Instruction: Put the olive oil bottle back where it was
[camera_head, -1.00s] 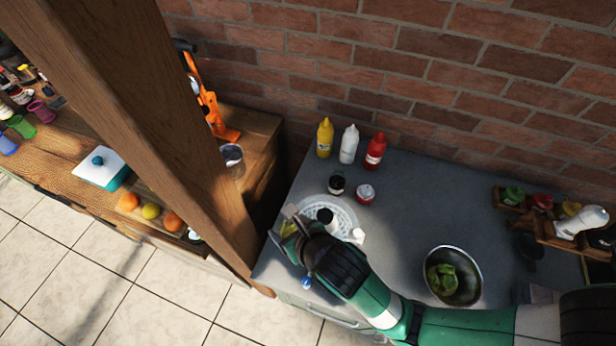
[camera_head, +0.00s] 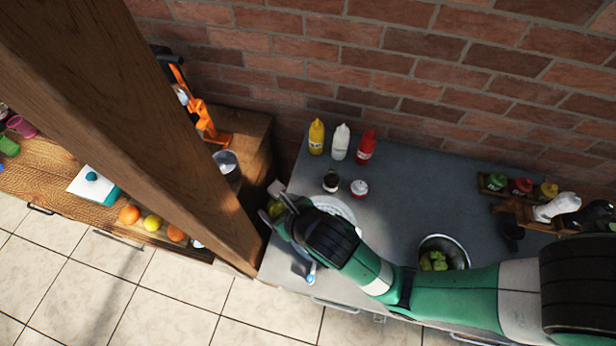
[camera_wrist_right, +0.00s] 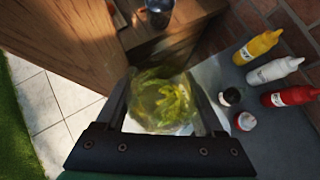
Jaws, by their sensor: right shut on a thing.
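My right gripper (camera_head: 275,200), on the arm from the right, is at the left end of the grey counter (camera_head: 400,190), by the wooden post. In the right wrist view the gripper (camera_wrist_right: 165,100) is shut on a see-through yellow-green thing, which looks like the olive oil bottle (camera_wrist_right: 165,98). Its shape is unclear from this angle. In the head view only a small yellow-green part of it shows beside the fingers. My left gripper is not in view.
A white plate (camera_head: 338,206) lies partly under my arm. Yellow (camera_head: 316,137), white (camera_head: 340,142) and red (camera_head: 366,147) squeeze bottles stand near the wall, two small jars before them. The wooden post (camera_head: 150,140) is close left. A metal bowl (camera_head: 458,247) stands right.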

